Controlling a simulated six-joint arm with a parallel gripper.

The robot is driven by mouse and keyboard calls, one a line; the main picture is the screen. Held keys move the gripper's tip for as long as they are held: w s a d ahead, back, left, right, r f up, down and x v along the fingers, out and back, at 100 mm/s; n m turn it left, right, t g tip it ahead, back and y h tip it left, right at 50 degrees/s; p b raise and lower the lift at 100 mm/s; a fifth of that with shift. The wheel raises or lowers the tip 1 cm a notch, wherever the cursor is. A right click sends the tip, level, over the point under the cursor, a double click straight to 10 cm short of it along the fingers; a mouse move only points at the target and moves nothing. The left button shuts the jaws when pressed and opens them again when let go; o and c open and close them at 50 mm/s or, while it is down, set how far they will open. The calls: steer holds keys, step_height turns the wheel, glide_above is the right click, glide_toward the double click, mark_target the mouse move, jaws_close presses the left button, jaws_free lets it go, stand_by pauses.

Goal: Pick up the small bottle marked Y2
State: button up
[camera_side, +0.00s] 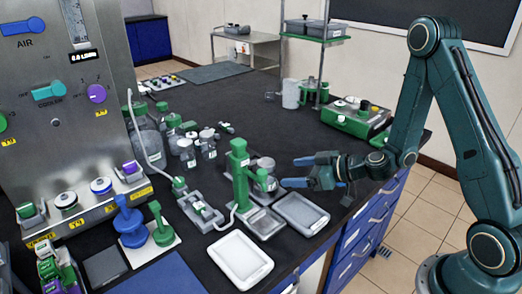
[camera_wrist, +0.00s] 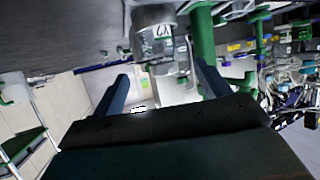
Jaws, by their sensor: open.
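My gripper (camera_side: 290,172) is open and level, its blue fingers pointing left toward a small clear bottle (camera_side: 267,167) beside the green stand (camera_side: 240,175). No label can be read on that bottle in the side view. In the wrist view a small clear bottle (camera_wrist: 166,62) with a grey cap or collar shows upside down, just ahead of the gap between my fingers (camera_wrist: 160,72). Its dark mark looks like an inverted Y2. The fingers do not appear to touch it. The green post stands close to its right there.
Grey trays (camera_side: 302,214) and a white tray (camera_side: 240,259) lie in front of the stand. Several other bottles (camera_side: 187,152) stand at left by the steel panel (camera_side: 60,130). A green device (camera_side: 357,117) sits behind my gripper.

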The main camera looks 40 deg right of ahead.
mark_target(273, 172)
steer(key=shift+x, duration=3.8)
steer(key=shift+a, duration=0.1)
steer(key=c, duration=1.2)
steer(key=shift+r, duration=0.15)
step_height(273, 172, up, 20)
steer(key=shift+f, duration=0.1)
